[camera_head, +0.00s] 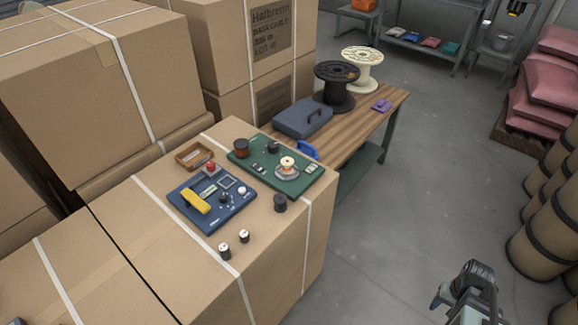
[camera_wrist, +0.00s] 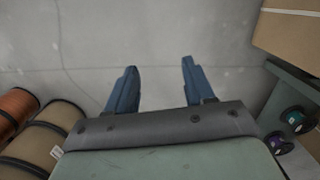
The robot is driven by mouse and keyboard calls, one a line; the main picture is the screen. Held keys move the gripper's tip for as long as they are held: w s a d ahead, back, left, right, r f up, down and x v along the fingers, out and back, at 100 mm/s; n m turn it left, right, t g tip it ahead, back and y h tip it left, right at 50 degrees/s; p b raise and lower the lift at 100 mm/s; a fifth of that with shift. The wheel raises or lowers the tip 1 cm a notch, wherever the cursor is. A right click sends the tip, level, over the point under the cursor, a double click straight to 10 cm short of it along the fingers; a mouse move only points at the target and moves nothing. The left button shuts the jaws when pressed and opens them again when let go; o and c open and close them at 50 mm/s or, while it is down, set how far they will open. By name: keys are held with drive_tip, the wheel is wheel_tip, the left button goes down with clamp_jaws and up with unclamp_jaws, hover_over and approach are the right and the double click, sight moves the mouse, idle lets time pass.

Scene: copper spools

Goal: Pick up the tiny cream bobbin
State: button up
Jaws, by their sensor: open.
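A tiny cream bobbin (camera_head: 287,162) with a darker centre appears to stand upright on a round pale holder on the green board (camera_head: 310,186), on top of a large cardboard box. It is not visible in the wrist view. My gripper (camera_head: 470,285) is at the lower right of the head view, over the grey floor and well apart from the bobbin. In the wrist view my gripper (camera_wrist: 159,66) has its two blue fingers spread, with only floor between them.
A blue board (camera_head: 208,222) with a yellow tool (camera_head: 195,201) lies beside the green board. Two small black-and-white spools (camera_head: 244,237) and a dark spool (camera_head: 280,204) stand near the box edge. A wooden bench (camera_head: 372,118) holds large spools.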

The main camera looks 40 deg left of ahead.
drive_tip(key=w+a+r+n+t, duration=0.1)
drive_tip(key=w+a+r+n, duration=0.3)
drive_tip(key=w+a+r, duration=0.5)
drive_tip(key=w+a+r+n, duration=0.2)
drive_tip(key=a+r+n, duration=0.2)
drive_tip(key=a, duration=0.6)
drive_tip(key=w+a+r+n, duration=0.1)
drive_tip(key=a+r+n, duration=0.3)
drive_tip(key=a, duration=0.5)
wheel_tip(320, 180, up, 22)
drive_tip(key=n, duration=1.2)
hover_over(287, 161)
wheel_tip(287, 161, down, 13)
drive_tip(key=shift+f, duration=0.15)
drive_tip(key=c, duration=0.8)
